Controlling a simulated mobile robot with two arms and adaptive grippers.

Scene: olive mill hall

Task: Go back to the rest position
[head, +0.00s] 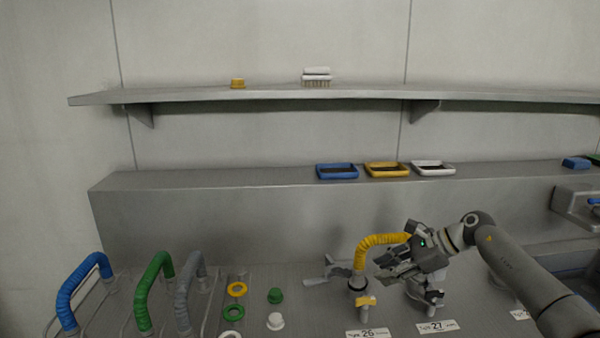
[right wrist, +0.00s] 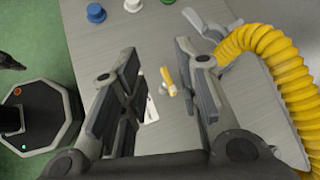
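My right gripper (head: 384,268) hangs over the steel counter (head: 290,285) in front of the yellow ribbed hose (head: 375,243). In the right wrist view my right gripper (right wrist: 160,88) is open. Its two fingers stand wide apart with nothing held. A small yellow-handled valve (right wrist: 168,80) and a white label lie below, seen through the gap. The yellow hose (right wrist: 262,45) arches beside the fingers on the right, outside the gap; I cannot tell whether it touches the gripper. My left gripper does not show clearly in either view.
Blue (head: 75,285), green (head: 148,285) and grey (head: 187,285) hoses arch at the left. Coloured rings and caps lie mid-counter. Blue, yellow and white trays (head: 433,164) stand on the ledge (head: 220,178). The upper shelf (head: 180,96) holds a brush (head: 316,76) and a yellow cap (head: 237,83).

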